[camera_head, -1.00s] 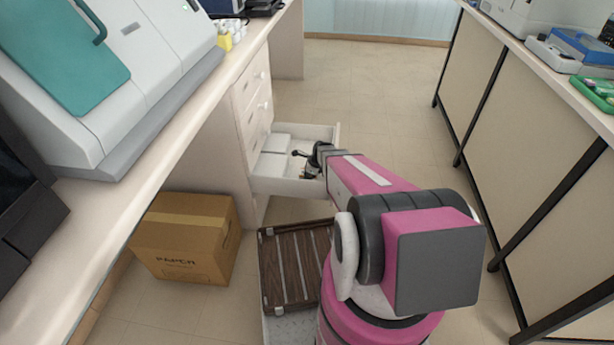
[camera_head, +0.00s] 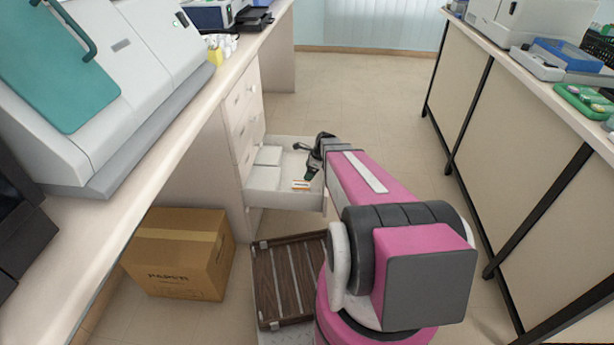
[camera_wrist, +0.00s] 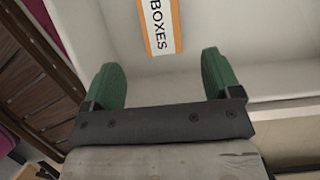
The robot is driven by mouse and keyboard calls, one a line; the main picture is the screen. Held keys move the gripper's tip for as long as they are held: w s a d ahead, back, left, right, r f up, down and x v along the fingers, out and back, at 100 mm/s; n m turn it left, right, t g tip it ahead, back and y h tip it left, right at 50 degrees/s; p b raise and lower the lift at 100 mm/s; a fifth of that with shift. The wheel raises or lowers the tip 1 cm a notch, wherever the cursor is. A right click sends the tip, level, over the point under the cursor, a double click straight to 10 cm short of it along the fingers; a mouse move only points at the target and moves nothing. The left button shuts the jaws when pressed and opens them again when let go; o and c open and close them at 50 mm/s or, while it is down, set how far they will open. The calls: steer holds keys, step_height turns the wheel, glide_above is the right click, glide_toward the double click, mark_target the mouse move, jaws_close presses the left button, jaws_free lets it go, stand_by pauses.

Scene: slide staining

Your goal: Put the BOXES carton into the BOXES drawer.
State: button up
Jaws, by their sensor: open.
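The open drawer (camera_head: 283,206) stands out from the pale cabinet under the left bench. In it, a white piece with orange edges (camera_head: 301,185) lies near the side closest to me. The wrist view shows this orange-edged piece (camera_wrist: 160,24) with the word BOXES, cut by the top edge. I cannot tell whether it is the carton or a flat label. White box-like shapes (camera_head: 267,156) sit at the drawer's cabinet end. My gripper (camera_wrist: 163,80) has its green fingers apart, with nothing between the tips. In the head view, my gripper (camera_head: 310,173) is above the drawer's outer part.
A brown PAPER carton (camera_head: 180,280) stands on the floor left of the drawer. A dark slatted wooden rack (camera_head: 290,280) is in front of the drawer, beside my base. Benches run along both sides. The floor aisle (camera_head: 370,95) beyond is clear.

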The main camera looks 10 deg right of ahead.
steer(key=s+a+r+n+h, duration=0.2)
steer(key=s+r+n, duration=0.5)
steer(key=s+n, duration=0.2)
steer(key=s+a+r+n+g+h, duration=0.1)
steer(key=s+a+r+n+h, duration=0.1)
steer(key=s+r+n, duration=0.5)
steer(key=s+n, duration=0.3)
steer(key=n, duration=0.2)
steer(key=shift+s+r+n, duration=0.2)
steer(key=shift+r+n, duration=0.1)
steer(key=shift+c, duration=0.4)
